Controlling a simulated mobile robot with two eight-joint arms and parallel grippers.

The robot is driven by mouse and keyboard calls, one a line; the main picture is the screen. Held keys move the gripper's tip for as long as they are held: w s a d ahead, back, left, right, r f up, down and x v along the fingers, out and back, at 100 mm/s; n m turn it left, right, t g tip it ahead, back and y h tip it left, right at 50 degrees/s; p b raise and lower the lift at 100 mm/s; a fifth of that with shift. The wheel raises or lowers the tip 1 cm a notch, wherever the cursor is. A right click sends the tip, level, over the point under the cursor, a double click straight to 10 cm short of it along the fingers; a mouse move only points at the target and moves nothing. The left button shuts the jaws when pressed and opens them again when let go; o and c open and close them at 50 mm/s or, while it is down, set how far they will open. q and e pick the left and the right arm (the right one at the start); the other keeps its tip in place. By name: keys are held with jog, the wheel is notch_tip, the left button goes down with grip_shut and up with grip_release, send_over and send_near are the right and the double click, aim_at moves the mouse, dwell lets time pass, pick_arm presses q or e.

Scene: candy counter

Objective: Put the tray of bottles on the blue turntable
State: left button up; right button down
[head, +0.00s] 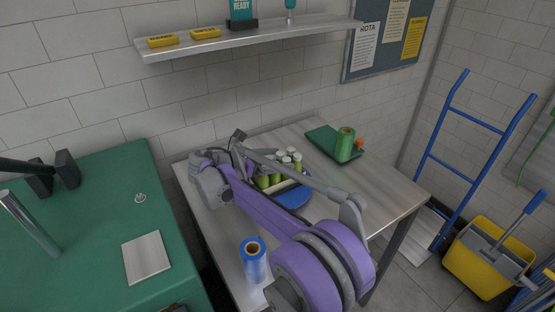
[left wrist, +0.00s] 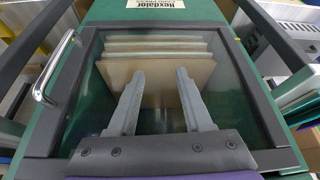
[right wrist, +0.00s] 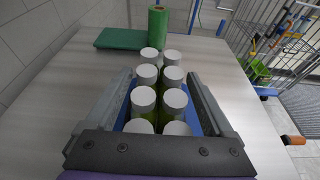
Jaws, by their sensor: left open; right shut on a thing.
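The tray of bottles (head: 285,183) is in the middle of the steel table in the head view, partly behind my right arm. Its green bottles with white caps (right wrist: 146,99) stand upright in two rows in the right wrist view. My right gripper (right wrist: 158,76) is shut on the tray, one finger along each side. The blue turntable (head: 293,198) shows as a rounded edge at the tray's near side. I cannot tell whether the tray rests on it or is just above it. My left gripper (left wrist: 158,84) is open and empty before a glass-fronted green cabinet (left wrist: 245,100).
A blue roll (head: 254,262) stands near the front edge. A shelf (head: 240,40) hangs above. The table's right part is clear. A yellow mop bucket (head: 480,265) stands on the floor.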

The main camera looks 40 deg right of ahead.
jog(key=shift+f, duration=0.1)
grip_release()
jog(key=v, duration=1.2)
